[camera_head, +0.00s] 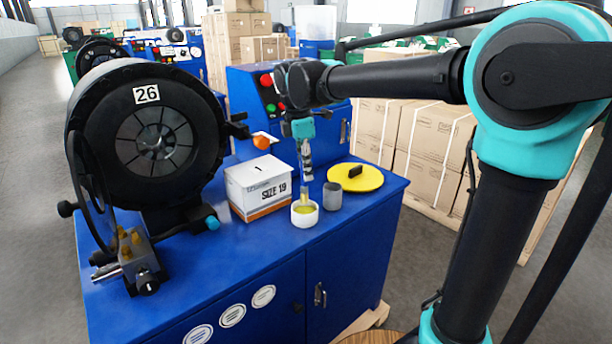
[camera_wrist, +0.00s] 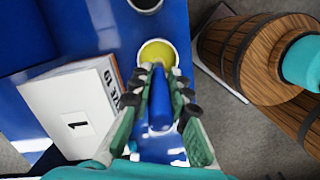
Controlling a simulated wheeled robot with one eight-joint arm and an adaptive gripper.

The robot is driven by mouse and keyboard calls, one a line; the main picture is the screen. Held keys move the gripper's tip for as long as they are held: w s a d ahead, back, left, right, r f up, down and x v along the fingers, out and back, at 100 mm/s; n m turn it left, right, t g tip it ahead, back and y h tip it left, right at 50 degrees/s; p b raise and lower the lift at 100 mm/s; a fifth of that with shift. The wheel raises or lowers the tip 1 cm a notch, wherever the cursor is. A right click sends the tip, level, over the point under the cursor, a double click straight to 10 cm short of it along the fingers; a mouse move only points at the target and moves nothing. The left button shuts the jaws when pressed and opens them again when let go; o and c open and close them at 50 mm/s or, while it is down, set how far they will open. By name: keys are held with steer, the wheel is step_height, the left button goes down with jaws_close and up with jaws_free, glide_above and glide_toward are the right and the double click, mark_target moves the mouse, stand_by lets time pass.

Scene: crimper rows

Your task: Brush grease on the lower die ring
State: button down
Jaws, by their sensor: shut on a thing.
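The crimper (camera_head: 95,130), marked 26, stands at the left of the blue bench. Its die ring (camera_head: 155,166) of grey segments faces the head camera; I cannot tell whether grease is on it. A white pot of yellow grease (camera_head: 304,220) stands at the bench's front; it also shows in the wrist view (camera_wrist: 152,46). My gripper (camera_head: 306,172) is above the pot, shut on an upright brush (camera_head: 304,192). The brush's blue handle (camera_wrist: 160,98) shows between the fingers in the wrist view. Its lower end reaches to the pot's mouth; the tip is not clear.
A grey cup (camera_head: 332,196) and a yellow disc with a black handle (camera_head: 355,181) stand right of the pot. A white SIZE 19 box (camera_head: 258,188) is left of it. Fittings (camera_head: 130,255) lie below the crimper. A wooden barrel (camera_wrist: 245,50) stands beside the bench.

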steer(key=shift+r, duration=1.7)
